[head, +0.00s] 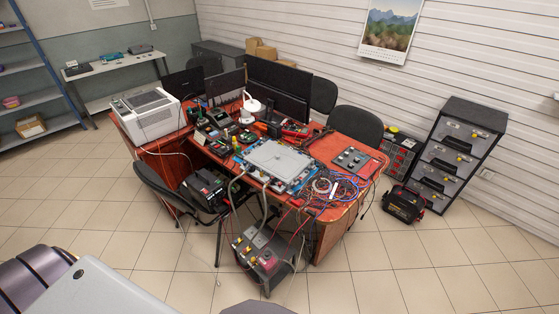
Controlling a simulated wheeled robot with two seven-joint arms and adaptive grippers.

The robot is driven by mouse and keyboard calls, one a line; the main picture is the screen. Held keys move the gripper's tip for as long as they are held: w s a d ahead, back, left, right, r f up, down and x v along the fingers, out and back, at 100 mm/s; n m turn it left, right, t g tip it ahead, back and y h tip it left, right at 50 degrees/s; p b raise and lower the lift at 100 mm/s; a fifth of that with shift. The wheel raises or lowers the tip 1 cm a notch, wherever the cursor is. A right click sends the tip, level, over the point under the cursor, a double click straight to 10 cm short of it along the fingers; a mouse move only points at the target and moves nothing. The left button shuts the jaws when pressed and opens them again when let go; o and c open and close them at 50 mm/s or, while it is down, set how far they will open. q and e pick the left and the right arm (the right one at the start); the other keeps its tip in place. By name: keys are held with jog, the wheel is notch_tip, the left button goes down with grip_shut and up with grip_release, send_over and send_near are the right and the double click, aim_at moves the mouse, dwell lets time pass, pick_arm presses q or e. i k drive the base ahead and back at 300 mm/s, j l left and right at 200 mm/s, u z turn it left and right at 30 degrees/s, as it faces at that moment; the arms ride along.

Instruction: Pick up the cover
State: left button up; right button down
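A flat light grey panel, which looks like the cover (278,160), lies on a blue-edged unit on the cluttered desk in the middle of the head view. Two grey hoses (264,200) run from the near side of this unit down to a small metal box with brass fittings (262,255) below the desk's front edge. Neither of my grippers is in view. Parts of my own body show along the bottom edge, far from the desk.
The desk (345,212) also carries a white printer (149,112), monitors (278,90), tools and loose wires (340,187). Chairs (357,126) stand around it. A drawer cabinet (459,150) and a black-red case (403,203) are at right. The near tiled floor is mostly clear.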

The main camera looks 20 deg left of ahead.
aim_at(284, 164)
jog(key=i+l+u, duration=0.15)
jog(key=i+l, duration=0.15)
jog(key=i+l+u, duration=0.15)
jog(key=l, duration=0.3)
jog(key=i+l+u, duration=0.15)
jog(key=i, duration=0.25)
jog(key=i+l+u, duration=0.2)
jog(key=i, duration=0.2)
